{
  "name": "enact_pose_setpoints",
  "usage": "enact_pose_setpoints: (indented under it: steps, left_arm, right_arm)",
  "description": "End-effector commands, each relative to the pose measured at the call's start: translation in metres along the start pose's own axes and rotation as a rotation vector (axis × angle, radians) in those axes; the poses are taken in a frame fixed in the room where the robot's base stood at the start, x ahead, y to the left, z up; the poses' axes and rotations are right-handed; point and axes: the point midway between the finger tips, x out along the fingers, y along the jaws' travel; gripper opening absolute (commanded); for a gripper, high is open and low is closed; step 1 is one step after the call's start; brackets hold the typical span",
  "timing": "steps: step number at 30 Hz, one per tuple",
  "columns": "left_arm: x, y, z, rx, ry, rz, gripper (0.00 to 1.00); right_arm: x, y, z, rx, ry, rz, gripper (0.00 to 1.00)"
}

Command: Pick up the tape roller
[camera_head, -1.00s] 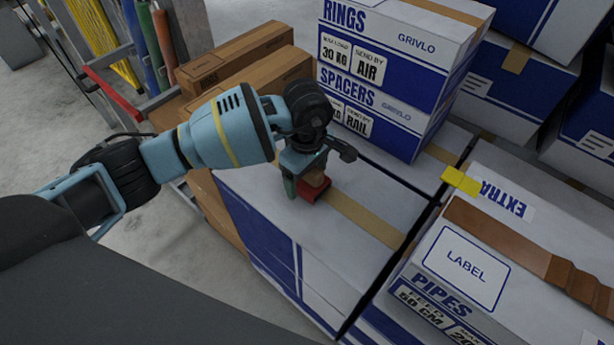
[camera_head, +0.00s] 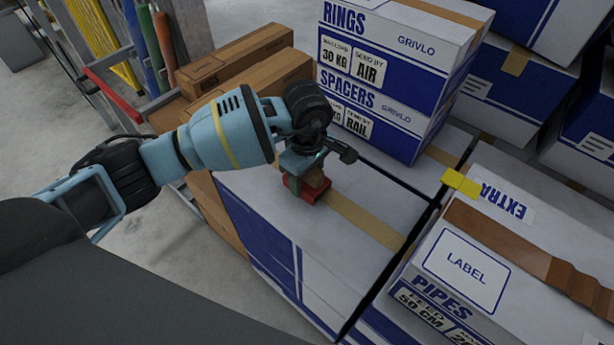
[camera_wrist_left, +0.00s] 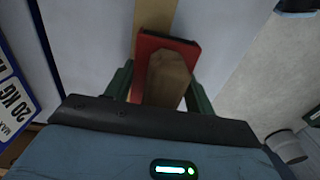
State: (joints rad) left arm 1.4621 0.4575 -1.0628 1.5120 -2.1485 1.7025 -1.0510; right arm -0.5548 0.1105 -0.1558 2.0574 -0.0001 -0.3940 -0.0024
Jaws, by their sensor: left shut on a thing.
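The tape roller, a red body with a brown roll of tape, is on the white and blue box (camera_head: 270,195) in the head view, directly under my left gripper. Its red part (camera_head: 308,193) shows below the fingers. In the left wrist view the tape roller (camera_wrist_left: 168,75) sits between the two green fingers. My left gripper (camera_head: 305,178) is shut on it, with one finger on each side; it also shows in the left wrist view (camera_wrist_left: 160,90). The underside of the tape roller is hidden, so I cannot tell if it still touches the box. My right gripper is not in view.
Boxes marked RINGS and SPACERS (camera_head: 385,85) are stacked just behind. A box marked PIPES (camera_head: 470,265) stands at right with a yellow item (camera_head: 460,183) at its corner. Brown cartons (camera_head: 240,60) and a rack of coloured rolls stand at left.

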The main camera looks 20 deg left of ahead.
Motion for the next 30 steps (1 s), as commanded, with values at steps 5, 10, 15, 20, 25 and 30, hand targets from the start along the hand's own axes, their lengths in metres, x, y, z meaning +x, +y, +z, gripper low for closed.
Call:
enact_pose_setpoints:
  steps: [5,10,15,20,25,30]
  left_arm:
    - [-0.017,0.001,-0.001,0.001,0.002,0.006,0.26]
    - [-0.034,-0.009,-0.001,0.001,0.001,0.002,0.26]
    - [-0.036,-0.043,0.0,0.002,0.002,0.003,0.26]
    - [-0.039,-0.078,0.002,0.002,0.001,0.002,0.26]
    - [-0.042,-0.113,0.003,0.001,0.0,0.001,0.26]
    - [-0.045,-0.139,0.004,0.001,0.001,0.002,0.26]
  right_arm:
    - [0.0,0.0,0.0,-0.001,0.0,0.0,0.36]
    - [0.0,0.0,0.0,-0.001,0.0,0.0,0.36]
    - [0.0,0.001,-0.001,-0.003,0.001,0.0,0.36]
    - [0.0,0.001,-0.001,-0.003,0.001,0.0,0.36]
    - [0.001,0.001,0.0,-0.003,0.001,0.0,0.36]
    - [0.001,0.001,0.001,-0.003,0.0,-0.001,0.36]
